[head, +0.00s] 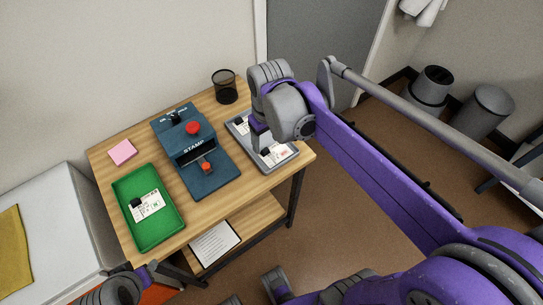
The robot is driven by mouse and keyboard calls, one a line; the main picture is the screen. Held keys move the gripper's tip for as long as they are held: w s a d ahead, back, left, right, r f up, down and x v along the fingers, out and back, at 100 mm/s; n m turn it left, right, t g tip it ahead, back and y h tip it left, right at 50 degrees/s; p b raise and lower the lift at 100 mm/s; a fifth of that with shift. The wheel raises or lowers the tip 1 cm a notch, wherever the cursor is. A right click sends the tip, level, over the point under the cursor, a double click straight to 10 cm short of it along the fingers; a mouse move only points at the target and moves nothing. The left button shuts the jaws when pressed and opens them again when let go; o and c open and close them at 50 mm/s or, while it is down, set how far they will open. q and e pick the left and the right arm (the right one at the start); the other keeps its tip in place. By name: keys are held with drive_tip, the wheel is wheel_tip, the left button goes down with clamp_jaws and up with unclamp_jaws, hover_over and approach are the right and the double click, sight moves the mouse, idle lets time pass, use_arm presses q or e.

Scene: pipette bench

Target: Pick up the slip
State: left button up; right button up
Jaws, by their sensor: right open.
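A white slip (279,153) with a dark block and small red marks lies in the grey tray (284,162) at the right of the table. Another white slip (241,128) with a dark block is in the same tray, partly hidden by my right gripper. A third slip (148,206) lies in the green tray (122,190) at the left. My right gripper (260,142) is open and points down over the grey tray, between its two slips. Its fingertips are small and partly hidden, so contact cannot be told.
A dark blue stamp press (196,152) with red parts stands mid-table between the trays. A pink note pad (122,152) and a black mesh cup (225,87) are at the back. A paper (214,243) lies on the lower shelf.

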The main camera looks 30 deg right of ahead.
sight(266, 151)
drive_tip(key=shift+g, duration=0.7)
drive_tip(key=w+f, duration=0.1)
drive_tip(key=f, duration=0.3)
drive_tip(key=w+d+f+b, duration=0.1)
drive_tip(key=w+f, duration=0.1)
drive_tip(key=f, duration=0.1)
drive_tip(key=w+d+f, duration=0.1)
drive_tip(key=f, duration=0.3)
drive_tip(key=shift+w+d+f+b, duration=0.15)
drive_tip(key=shift+w+f+b, duration=0.1)
drive_tip(key=shift+f+b, duration=0.15)
drive_tip(key=shift+r, duration=0.1)
drive_tip(key=shift+c, duration=0.3)
clamp_jaws()
